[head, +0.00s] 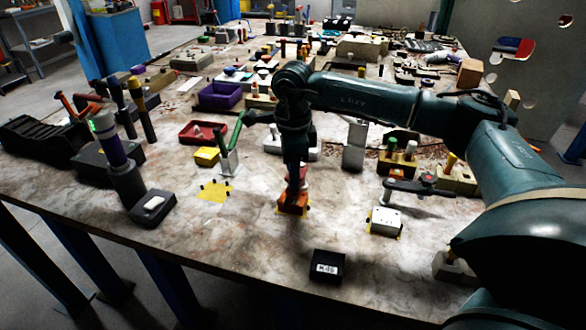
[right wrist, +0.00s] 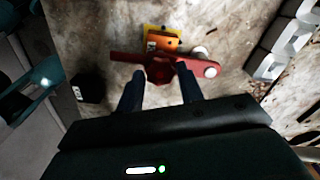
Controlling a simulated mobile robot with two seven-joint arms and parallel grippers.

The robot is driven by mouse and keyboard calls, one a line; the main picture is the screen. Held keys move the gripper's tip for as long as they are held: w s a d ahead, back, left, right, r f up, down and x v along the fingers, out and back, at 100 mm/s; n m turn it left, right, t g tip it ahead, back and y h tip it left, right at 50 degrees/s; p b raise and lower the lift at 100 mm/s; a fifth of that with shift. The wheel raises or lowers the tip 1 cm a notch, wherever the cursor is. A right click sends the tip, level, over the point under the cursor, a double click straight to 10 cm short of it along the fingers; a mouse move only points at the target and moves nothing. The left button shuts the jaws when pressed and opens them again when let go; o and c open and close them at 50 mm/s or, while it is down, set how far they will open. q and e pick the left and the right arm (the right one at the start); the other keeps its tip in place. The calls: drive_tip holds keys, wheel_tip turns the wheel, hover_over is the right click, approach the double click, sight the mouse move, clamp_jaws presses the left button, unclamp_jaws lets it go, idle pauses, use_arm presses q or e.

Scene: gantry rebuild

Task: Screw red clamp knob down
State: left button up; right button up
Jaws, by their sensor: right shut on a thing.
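The red clamp knob (right wrist: 160,70) shows in the right wrist view at the middle of a red bar (right wrist: 208,68). The bar lies across an orange block (right wrist: 165,42). In the head view the orange block (head: 293,207) stands on a yellow-marked spot near the table's front, with little red showing above it. My right gripper (head: 294,186) points straight down over it. In the right wrist view the two dark fingers of my right gripper (right wrist: 160,88) sit either side of the knob, shut on it. The gripper hides most of the knob in the head view. My left gripper is not in view.
A black labelled box (head: 326,266) stands in front, near the table edge. A white block (head: 384,221) with a dark lever is to the right. Many parts crowd the back.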

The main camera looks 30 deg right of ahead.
drive_tip(key=shift+m, duration=1.1)
drive_tip(key=o, duration=0.8)
drive_tip(key=shift+r, duration=0.6)
wheel_tip(320, 180, up, 12)
drive_tip(key=shift+r+b, duration=0.1)
drive_tip(key=shift+b, duration=0.35)
